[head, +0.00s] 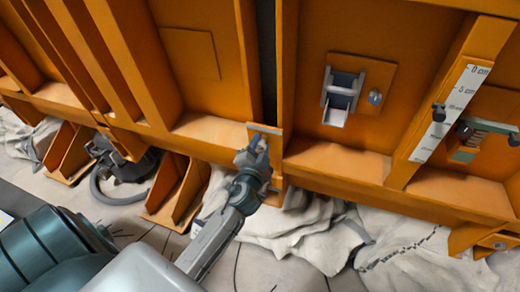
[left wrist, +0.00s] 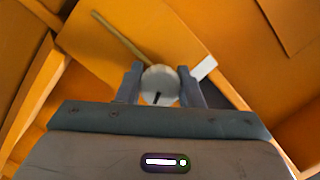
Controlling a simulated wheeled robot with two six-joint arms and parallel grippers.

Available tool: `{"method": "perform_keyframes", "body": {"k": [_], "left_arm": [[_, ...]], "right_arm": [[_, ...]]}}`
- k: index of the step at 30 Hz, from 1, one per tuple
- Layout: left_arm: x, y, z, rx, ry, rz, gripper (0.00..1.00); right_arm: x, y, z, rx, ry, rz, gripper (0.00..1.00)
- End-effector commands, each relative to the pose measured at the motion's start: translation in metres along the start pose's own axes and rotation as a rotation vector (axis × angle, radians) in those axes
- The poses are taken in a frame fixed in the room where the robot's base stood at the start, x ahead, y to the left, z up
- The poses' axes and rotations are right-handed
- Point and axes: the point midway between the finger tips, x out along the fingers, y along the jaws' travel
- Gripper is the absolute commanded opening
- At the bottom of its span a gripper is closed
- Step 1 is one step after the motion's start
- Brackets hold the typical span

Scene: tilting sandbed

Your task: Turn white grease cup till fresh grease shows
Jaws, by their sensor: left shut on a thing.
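The white grease cup (left wrist: 160,86) shows in the left wrist view as a round pale cap with a short dark mark on its face. My left gripper (left wrist: 160,71) is shut on it, one finger on each side. In the head view my left gripper (head: 262,143) is up against a small metal plate (head: 265,129) on the orange frame, and hides the cup there. A thin tan rod or pipe (left wrist: 119,36) runs from the cup to the upper left. I cannot make out any grease around the cup. My right gripper is not in view.
The orange sandbed frame (head: 205,128) has upright ribs. To the right are a metal latch (head: 341,95), a white centimetre scale (head: 452,112) and a spring fitting (head: 484,138). Crumpled pale cloth (head: 310,235) and a dark hose (head: 120,197) lie below. A small white tab (left wrist: 204,68) is beside the cup.

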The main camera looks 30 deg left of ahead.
Motion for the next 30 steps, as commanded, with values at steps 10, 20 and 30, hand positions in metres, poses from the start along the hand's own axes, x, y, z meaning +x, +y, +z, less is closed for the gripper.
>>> {"method": "perform_keyframes", "body": {"k": [10,20,30], "left_arm": [[0.0,0.002,0.001,0.289,0.0,-0.052,0.11],[0.0,0.001,0.001,0.455,0.0,-0.082,0.11],[0.0,0.0,0.001,0.503,0.0,-0.09,0.11]], "right_arm": [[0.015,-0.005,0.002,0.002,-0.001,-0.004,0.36],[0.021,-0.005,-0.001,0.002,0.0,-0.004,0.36],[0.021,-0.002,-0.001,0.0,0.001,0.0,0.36]]}}
